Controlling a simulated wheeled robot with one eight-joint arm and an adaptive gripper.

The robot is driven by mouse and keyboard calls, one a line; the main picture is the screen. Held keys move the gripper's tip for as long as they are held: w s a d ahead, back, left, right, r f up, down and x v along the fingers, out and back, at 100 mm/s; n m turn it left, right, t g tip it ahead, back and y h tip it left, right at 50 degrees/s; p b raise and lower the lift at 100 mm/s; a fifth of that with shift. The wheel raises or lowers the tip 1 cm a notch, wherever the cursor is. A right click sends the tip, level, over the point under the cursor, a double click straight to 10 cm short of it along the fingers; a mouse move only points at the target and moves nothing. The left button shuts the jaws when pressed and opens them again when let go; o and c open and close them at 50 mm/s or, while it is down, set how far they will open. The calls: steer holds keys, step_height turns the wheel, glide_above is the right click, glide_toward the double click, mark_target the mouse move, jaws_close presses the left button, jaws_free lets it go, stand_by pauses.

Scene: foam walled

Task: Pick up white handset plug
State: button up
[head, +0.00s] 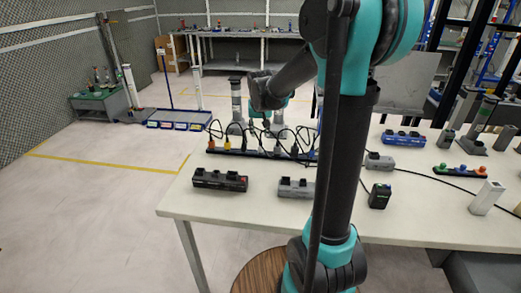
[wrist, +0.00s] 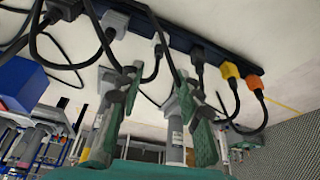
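A small white plug (wrist: 158,49) with a dark cable sits in the dark plug strip (wrist: 180,37) in the wrist view. It lies beyond the gap between my fingertips and appears apart from them. My gripper (wrist: 158,84) is open, its two fingers spread with nothing held between them. In the head view my arm reaches over the table to the strip (head: 228,151), but my fingers and the white plug are hard to make out among the cables.
A yellow plug (wrist: 230,71), an orange plug (wrist: 253,83) and a black plug (wrist: 198,55) stand beside the white one. Loose cables loop around the fingers. On the table are a black block (head: 220,180), a grey block (head: 296,188) and a white upright box (head: 487,197).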

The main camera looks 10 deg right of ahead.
mark_target(261, 146)
steer(key=shift+x, duration=2.6)
steer(key=shift+s+d, duration=0.1)
steer(key=shift+d, duration=0.05)
steer(key=shift+c, duration=0.4)
jaws_close()
